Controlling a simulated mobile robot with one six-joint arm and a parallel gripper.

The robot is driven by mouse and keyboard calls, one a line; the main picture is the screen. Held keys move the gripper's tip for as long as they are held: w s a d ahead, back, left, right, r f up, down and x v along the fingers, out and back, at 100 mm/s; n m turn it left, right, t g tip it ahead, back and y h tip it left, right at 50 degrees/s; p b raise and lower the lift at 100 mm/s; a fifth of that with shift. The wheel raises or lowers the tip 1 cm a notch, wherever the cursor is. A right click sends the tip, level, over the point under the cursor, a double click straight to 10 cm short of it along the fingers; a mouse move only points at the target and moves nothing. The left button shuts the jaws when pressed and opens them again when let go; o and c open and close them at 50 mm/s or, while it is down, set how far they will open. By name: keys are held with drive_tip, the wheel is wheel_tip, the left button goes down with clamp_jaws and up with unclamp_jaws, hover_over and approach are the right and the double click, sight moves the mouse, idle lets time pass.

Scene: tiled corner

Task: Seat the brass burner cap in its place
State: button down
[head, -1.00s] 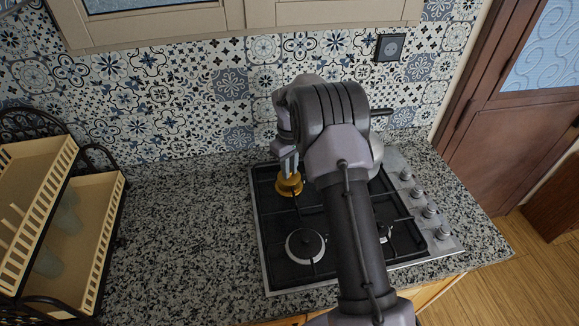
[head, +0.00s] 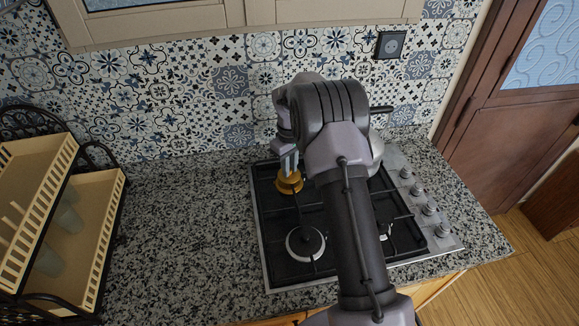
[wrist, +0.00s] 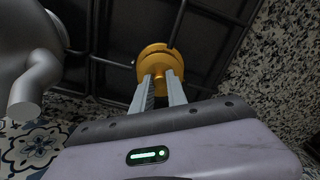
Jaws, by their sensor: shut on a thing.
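The brass burner cap (head: 289,183) is at the back left of the gas hob (head: 281,274). It shows as a round golden disc with a small notch in its rim in the wrist view (wrist: 158,56). My gripper (head: 289,168) is shut on the cap from above; both fingers (wrist: 160,83) meet its raised middle in the wrist view. The cap is over or on the back left burner place. The place under it is hidden, so I cannot tell whether the cap is seated or just above it.
Another burner (head: 305,244) sits at the front left of the hob. Control knobs (head: 429,209) line the hob's right side. A tiled wall (head: 180,90) stands close behind. A dish rack (head: 95,235) is at the left, with free granite counter (head: 190,220) between.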

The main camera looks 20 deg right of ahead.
drive_tip(key=shift+f, duration=0.3)
drive_tip(key=shift+f, duration=0.1)
drive_tip(key=shift+f, duration=0.3)
idle(0.3)
drive_tip(key=shift+f+b, duration=0.35)
drive_tip(key=shift+f, duration=0.15)
idle(0.6)
drive_tip(key=c, duration=1.2)
unclamp_jaws()
drive_tip(key=shift+c, duration=0.2)
drive_tip(key=o, duration=0.4)
